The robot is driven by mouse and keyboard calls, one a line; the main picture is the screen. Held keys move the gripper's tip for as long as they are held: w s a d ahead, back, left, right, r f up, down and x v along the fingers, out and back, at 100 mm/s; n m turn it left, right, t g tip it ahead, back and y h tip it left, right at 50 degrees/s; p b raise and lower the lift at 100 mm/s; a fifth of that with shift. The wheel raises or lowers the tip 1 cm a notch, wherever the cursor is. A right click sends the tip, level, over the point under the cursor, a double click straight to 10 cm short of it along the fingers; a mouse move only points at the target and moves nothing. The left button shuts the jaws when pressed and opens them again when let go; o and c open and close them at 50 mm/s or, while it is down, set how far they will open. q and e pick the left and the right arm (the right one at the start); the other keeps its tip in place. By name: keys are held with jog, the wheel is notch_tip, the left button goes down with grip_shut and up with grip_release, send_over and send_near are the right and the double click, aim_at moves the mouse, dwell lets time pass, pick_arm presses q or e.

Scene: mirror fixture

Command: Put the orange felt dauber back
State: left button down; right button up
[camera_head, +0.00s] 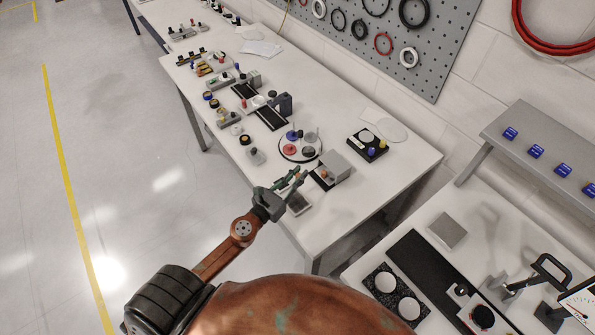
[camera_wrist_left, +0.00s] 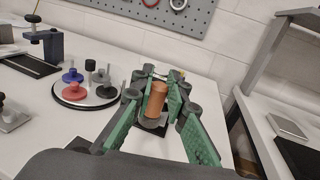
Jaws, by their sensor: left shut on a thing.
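My left gripper (camera_head: 300,175) is shut on the orange felt dauber (camera_wrist_left: 157,98), a copper-orange cylinder held roughly upright between the green fingers in the left wrist view (camera_wrist_left: 160,78). Its lower end is partly hidden. A round white tray with a dark rim (camera_head: 286,156) stands on the table just beyond the gripper; it also shows to the left in the left wrist view (camera_wrist_left: 85,102). On it are a blue dauber (camera_wrist_left: 72,76), a red one (camera_wrist_left: 74,92), a dark grey one (camera_wrist_left: 106,91) and thin grey posts. My right gripper is not in view.
A grey block (camera_head: 336,165) stands close to the right of the gripper. Several small fixtures run along the table's far part. A grey pegboard (camera_head: 430,70) hangs behind. The table's front right corner is clear.

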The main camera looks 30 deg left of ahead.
pick_arm(q)
jog(key=w+a+f+b, duration=0.1)
jog(key=w+a+f, duration=0.1)
jog(key=w, duration=0.1)
jog(key=w+a+f+b, duration=0.2)
jog(key=w+f, duration=0.1)
jog(key=w+a+f+b, duration=0.2)
jog(key=w+f, duration=0.1)
jog(key=shift+f, duration=0.1)
jog(key=shift+w+a+f, duration=0.25)
jog(key=shift+w+f, duration=0.1)
jog(key=shift+f, duration=0.05)
jog(key=f, duration=0.1)
jog(key=f+b, duration=0.1)
jog(key=f, duration=0.1)
jog(key=shift+w+f, duration=0.2)
jog(key=shift+f, duration=0.05)
jog(key=shift+a, duration=0.1)
jog(key=shift+f+b, duration=0.1)
jog(key=shift+b, duration=0.25)
jog(key=c, duration=1.9)
grip_release()
